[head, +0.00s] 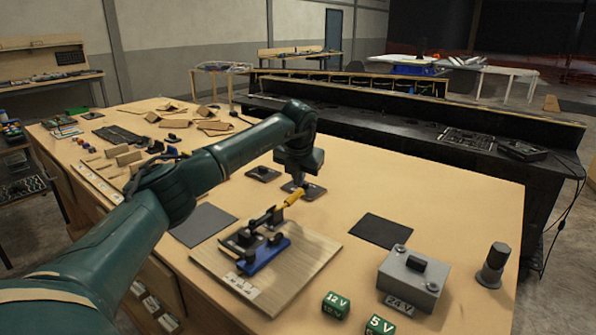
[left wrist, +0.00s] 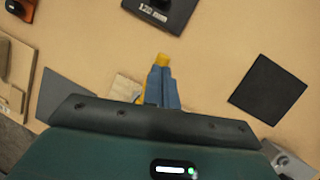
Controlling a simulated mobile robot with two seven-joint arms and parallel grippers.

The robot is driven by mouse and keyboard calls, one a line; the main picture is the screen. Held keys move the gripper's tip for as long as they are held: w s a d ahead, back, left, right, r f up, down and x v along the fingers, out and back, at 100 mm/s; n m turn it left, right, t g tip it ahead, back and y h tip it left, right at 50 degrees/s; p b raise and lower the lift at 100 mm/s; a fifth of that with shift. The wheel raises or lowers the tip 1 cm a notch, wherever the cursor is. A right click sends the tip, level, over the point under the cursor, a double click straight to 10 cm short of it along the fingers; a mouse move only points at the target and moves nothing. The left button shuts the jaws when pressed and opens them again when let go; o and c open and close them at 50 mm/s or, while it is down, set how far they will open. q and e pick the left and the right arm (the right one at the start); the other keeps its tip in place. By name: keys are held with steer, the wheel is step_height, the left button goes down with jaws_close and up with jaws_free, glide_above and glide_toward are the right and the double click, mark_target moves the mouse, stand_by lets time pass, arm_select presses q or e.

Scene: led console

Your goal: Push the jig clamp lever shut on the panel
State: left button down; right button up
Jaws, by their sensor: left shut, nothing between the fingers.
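The jig stands on a light wooden board (head: 300,265) on the bench in the head view. It has a blue bar (head: 266,257) at its front and dark parts behind. The clamp lever's yellow grip (head: 294,198) sticks out up and to the right; it also shows in the left wrist view (left wrist: 163,59). My left gripper (head: 298,184) is shut and empty, right at the yellow grip; I cannot tell if they touch. Its closed fingers (left wrist: 162,88) cover part of the grip in the wrist view. The panel is hard to make out among the jig's dark parts. My right gripper is out of view.
A dark mat (head: 381,231) lies right of the jig, with a grey 24 V box (head: 410,278) in front of it. Green voltage blocks (head: 336,305) stand near the front edge. A grey mat (head: 204,224) lies left. A dark plate (head: 314,191) lies behind the grip.

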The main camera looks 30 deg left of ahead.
arm_select(q)
steer(key=shift+w+d+f, duration=0.1)
steer(key=shift+w+f, duration=0.7)
steer(key=shift+f, duration=0.15)
steer(key=shift+r, duration=0.1)
steer(key=b+v, duration=0.1)
steer(key=v, duration=1.2)
steer(key=shift+b, duration=0.35)
steer(key=shift+s, duration=0.15)
